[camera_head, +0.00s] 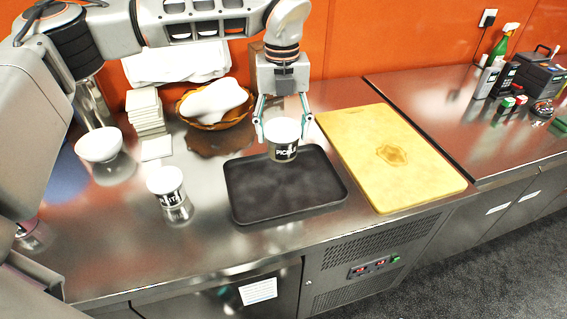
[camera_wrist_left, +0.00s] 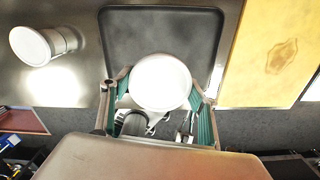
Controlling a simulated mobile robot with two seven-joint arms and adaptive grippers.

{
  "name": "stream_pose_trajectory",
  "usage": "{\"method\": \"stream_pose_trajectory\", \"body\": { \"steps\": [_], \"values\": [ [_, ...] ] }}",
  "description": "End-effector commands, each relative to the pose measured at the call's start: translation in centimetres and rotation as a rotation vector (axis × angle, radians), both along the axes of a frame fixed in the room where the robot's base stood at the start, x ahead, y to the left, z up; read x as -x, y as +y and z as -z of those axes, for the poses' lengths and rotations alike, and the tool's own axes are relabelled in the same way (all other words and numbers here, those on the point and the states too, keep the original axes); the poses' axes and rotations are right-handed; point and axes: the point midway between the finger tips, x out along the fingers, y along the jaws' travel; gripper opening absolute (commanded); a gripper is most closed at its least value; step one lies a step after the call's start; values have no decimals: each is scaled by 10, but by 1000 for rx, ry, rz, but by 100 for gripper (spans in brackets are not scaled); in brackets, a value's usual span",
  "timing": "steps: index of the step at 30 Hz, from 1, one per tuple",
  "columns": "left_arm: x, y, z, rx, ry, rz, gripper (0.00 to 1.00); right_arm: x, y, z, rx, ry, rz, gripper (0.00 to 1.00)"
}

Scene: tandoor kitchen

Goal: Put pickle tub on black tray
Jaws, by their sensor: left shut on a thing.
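The pickle tub (camera_head: 283,152) is a white-lidded tub with a dark label reading in part "PICKL". My left gripper (camera_head: 283,124) is shut on it from above, a finger on each side. The tub is over the back part of the black tray (camera_head: 290,197); I cannot tell whether it touches the tray. In the left wrist view the white lid (camera_wrist_left: 161,82) sits between the two fingers, overlapping the edge of the tray (camera_wrist_left: 160,40). The tray is otherwise empty. My right gripper is not in view.
A second white-lidded tub (camera_head: 166,182) stands left of the tray. A yellow cutting board (camera_head: 390,155) lies close on the right. A white bowl (camera_head: 99,145), stacked white tiles (camera_head: 145,110) and a basket (camera_head: 215,122) stand at the back left. Bottles (camera_head: 490,75) stand far right.

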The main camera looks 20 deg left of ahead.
Motion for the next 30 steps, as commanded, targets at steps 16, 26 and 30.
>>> {"method": "stream_pose_trajectory", "body": {
  "steps": [16,26,30],
  "values": [
    [0,0,72,0,1,-1,32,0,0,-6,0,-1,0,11],
    [-1,0,104,1,-3,0,32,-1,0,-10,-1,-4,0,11],
    [0,0,104,1,-2,0,32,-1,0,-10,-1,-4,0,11]
  ]
}}
